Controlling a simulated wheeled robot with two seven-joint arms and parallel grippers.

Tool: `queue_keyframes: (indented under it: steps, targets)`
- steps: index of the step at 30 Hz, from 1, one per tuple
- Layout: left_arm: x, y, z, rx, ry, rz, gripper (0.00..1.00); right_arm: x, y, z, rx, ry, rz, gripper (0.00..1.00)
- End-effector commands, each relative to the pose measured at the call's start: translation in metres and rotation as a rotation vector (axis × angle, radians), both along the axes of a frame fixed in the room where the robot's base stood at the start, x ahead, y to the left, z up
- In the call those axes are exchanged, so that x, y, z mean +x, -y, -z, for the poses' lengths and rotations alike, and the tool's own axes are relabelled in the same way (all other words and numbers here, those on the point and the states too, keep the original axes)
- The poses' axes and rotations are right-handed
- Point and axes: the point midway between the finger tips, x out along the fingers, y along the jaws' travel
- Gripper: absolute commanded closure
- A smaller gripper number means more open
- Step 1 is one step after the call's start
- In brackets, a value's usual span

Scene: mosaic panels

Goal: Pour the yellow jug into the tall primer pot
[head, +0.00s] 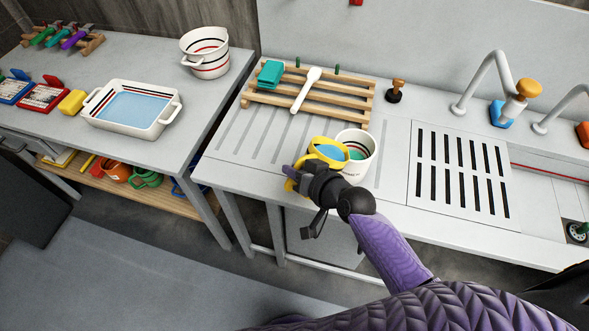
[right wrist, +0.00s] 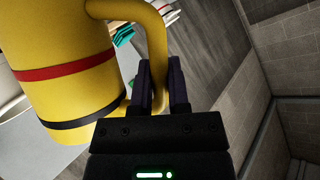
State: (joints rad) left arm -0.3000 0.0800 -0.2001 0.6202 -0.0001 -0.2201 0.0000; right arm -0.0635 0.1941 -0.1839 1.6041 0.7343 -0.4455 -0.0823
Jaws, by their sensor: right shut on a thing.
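The yellow jug (head: 318,146) is beside the tall white primer pot (head: 361,167) at the front of the grey counter. Blue liquid shows inside the jug, and greenish liquid shows inside the pot. My right gripper (head: 294,179) is shut on the jug's handle. In the right wrist view the jug (right wrist: 60,50) has a red band and a black band, and its handle runs between the fingers of the gripper (right wrist: 160,88). The jug overlaps the pot's rim in the head view; I cannot tell whether they touch. My left gripper is not in view.
A wooden rack (head: 325,100) with a white spoon (head: 306,90) and a teal block (head: 269,74) lies behind. A slotted drain (head: 462,168) and taps (head: 515,100) are right. The left table holds a white tray (head: 95,107) of blue liquid and a striped pot (head: 208,65).

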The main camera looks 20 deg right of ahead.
Motion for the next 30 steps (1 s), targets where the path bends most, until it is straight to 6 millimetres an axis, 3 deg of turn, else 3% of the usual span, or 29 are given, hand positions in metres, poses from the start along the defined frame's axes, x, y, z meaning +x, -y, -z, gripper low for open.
queue_keyframes:
  steps: [30]
  targets:
    - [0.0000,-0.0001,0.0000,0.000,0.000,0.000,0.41,0.0039,0.0077,-0.0098,0.052,-0.019,0.001,1.00]
